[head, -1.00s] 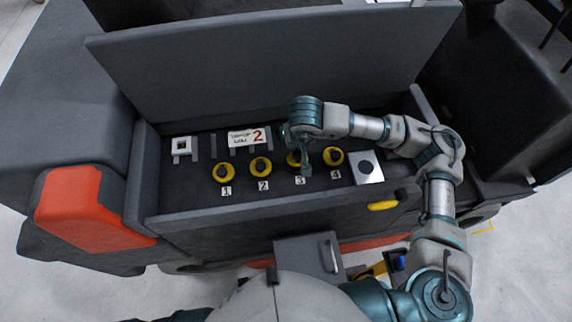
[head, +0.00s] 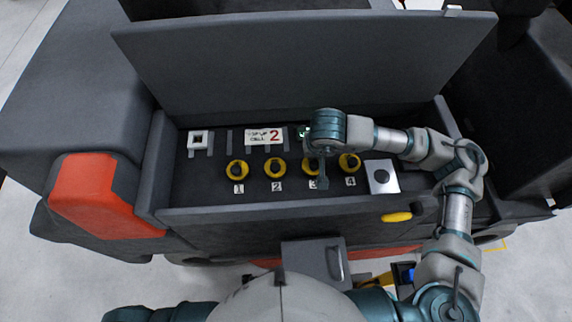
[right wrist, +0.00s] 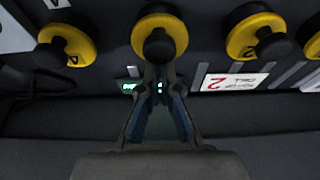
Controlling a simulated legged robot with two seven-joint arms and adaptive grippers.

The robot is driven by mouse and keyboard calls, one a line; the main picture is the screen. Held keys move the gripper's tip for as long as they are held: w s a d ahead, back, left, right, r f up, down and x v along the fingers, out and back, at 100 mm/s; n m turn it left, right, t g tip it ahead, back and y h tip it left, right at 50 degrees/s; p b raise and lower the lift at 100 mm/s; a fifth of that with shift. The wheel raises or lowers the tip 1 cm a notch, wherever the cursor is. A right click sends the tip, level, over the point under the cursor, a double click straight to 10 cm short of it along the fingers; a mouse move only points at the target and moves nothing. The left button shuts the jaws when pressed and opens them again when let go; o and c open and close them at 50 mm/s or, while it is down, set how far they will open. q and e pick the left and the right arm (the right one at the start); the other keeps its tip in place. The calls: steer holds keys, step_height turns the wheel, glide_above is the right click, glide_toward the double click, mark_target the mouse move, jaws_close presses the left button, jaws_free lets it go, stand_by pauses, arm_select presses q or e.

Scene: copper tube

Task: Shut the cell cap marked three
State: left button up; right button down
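The yellow cell cap marked three (head: 307,167) sits in a row of yellow caps with black knobs, partly hidden by my right gripper in the head view. In the right wrist view the cap (right wrist: 160,18) is straight beyond my fingertips (right wrist: 158,68). The fingertips are close together at the near end of its black knob. I cannot tell whether they touch it. My left gripper is out of view.
Cap 2 (head: 275,168) and cap 4 (head: 349,163) stand close on either side, and cap 1 (head: 237,170) is farther left. A sign with a red 2 (head: 264,137) stands behind. A raised lid (head: 300,70) and front wall (head: 270,202) bound the bay.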

steer(key=shift+s+a+f, duration=0.1)
steer(key=shift+s+f, duration=0.2)
steer(key=shift+s, duration=0.1)
steer(key=shift+w+r, duration=0.15)
steer(key=shift+r, duration=0.35)
steer(key=p+v, duration=0.1)
steer(key=v, duration=0.3)
steer(key=shift+p, duration=0.4)
steer(key=shift+r, duration=0.4)
steer(key=shift+w+r+p, duration=0.55)
steer(key=shift+r+p, duration=0.05)
steer(key=shift+r, duration=0.3)
steer(key=shift+s+r, duration=0.2)
steer(key=shift+r, duration=0.45)
steer(key=shift+w, duration=0.1)
